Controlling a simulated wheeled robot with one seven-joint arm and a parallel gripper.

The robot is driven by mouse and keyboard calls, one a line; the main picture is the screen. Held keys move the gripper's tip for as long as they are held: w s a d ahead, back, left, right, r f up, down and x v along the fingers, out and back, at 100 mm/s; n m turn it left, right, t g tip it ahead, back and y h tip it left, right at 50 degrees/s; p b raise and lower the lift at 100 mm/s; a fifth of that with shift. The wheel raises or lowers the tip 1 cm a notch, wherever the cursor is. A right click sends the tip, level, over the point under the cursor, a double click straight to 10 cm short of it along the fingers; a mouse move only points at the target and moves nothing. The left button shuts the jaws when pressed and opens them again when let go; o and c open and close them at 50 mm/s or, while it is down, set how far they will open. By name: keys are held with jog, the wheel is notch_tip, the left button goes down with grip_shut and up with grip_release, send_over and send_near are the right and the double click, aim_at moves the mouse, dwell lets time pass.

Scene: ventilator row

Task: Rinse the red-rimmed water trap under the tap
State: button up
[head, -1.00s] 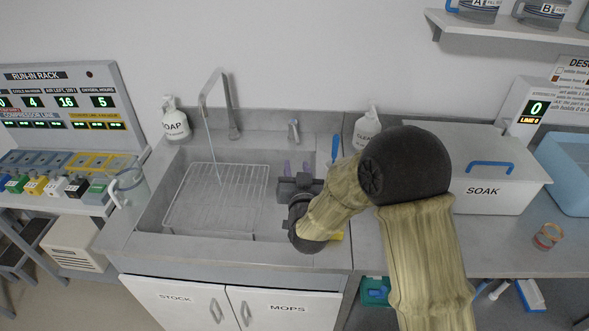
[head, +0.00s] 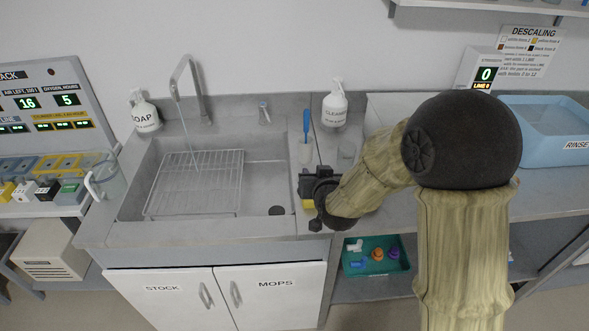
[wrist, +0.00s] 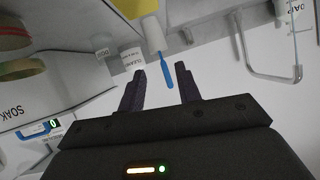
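The red-rimmed water trap is hidden behind my arm in the head view. A reddish ring (wrist: 14,38) at the upper left edge of the wrist view looks like part of it, cut off by the frame. My gripper (head: 310,188) is over the right edge of the sink. In the wrist view its fingers (wrist: 161,86) stand apart with nothing between them. The tap (head: 192,82) arches over the left of the sink (head: 262,180), and a thin stream runs down to the wire rack (head: 205,175). The tap also shows in the wrist view (wrist: 240,50).
A blue-handled brush (head: 306,122) stands in a cup behind my gripper, near a cleaner bottle (head: 334,104). A yellow item (head: 308,203) lies beside the gripper. The soap bottle (head: 144,112) and a clear jug (head: 108,182) are left. A blue rinse tub (head: 560,125) is right.

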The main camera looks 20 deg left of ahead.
jog(key=s+d+f+m+g+h+b, duration=0.1)
jog(key=s+d+f+g+h+b, duration=0.15)
jog(key=d, duration=0.65)
jog(key=s+d+f+m+g+h+b, duration=0.1)
jog(key=s+d+f+g+h, duration=0.15)
jog(key=d, duration=0.65)
jog(key=s+d+f+m+g+h+b, duration=0.1)
jog(key=s+d+f+m+g+b, duration=0.1)
jog(key=s+d, duration=0.9)
jog(key=s+f+g, duration=0.1)
jog(key=s+g, duration=0.1)
jog(key=s, duration=0.1)
jog(key=shift+d+f+b, duration=0.3)
jog(key=shift+d+b, duration=0.1)
jog(key=shift+o, duration=0.3)
jog(key=shift+w, duration=0.1)
